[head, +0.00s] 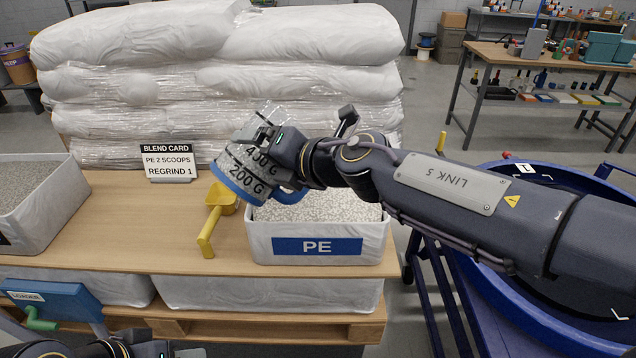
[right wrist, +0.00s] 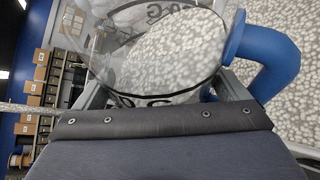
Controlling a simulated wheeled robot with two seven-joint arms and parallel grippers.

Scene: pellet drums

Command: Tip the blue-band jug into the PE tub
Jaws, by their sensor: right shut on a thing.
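The clear blue-band jug (head: 240,172), marked 400 G and 200 G, is tilted, its blue band at the lower left. My right gripper (head: 268,150) is shut on it and holds it above the left back part of the PE tub (head: 262,246). The tub is white with a blue PE label and holds pale pellets (head: 325,207). In the right wrist view the jug's clear wall (right wrist: 165,50) and blue handle (right wrist: 275,62) show, pellets behind; I cannot tell whether the jug holds any. My left gripper (head: 150,350) is partly in view at the bottom edge, its fingers unclear.
A yellow scoop (head: 215,212) lies just left of the tub. A blend card (head: 168,161) stands behind it. Another tub of grey pellets (head: 38,215) is at the left. Stacked white sacks (head: 215,85) rise behind. A blue drum (head: 490,180) is at the right.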

